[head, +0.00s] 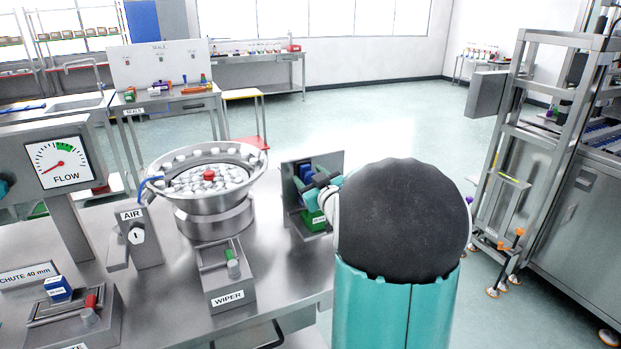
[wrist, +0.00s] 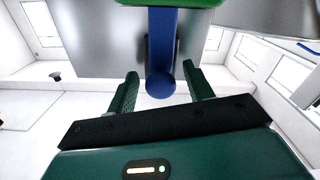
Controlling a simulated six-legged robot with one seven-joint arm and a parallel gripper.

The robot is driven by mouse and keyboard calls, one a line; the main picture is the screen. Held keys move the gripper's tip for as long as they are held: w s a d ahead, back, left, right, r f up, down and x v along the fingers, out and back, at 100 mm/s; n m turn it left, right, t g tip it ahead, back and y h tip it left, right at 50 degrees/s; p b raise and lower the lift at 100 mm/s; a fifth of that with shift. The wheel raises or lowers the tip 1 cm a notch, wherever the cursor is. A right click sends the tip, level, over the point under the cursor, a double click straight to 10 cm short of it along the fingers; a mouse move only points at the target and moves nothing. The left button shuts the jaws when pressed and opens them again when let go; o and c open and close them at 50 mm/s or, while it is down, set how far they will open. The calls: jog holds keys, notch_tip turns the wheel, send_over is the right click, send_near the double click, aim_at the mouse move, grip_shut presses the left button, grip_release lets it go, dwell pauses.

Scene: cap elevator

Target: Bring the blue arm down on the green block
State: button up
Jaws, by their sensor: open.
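The blue arm (head: 306,172) shows on the upright metal plate at the table's right end. The green block (head: 313,218) is below it on the same fixture, with a small label. In the wrist view the blue arm (wrist: 161,50) is a bar with a rounded end, and a green edge (wrist: 165,2) shows at the top. My gripper (wrist: 160,76) is open, with one finger on each side of the bar's rounded end. Gaps show on both sides. In the head view my gripper (head: 322,181) is at the blue arm, partly hiding it.
A bowl feeder (head: 210,178) stands left of the fixture, with the WIPER unit (head: 226,275) in front of it. The AIR valve (head: 135,235) and FLOW gauge (head: 58,163) are further left. A metal frame machine (head: 505,150) stands at the right. Open floor lies behind.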

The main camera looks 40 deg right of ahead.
grip_shut()
jog(key=shift+f, duration=1)
grip_release()
jog(key=v, duration=1.4)
jog(key=shift+w+r, duration=0.1)
jog(key=shift+w, duration=0.05)
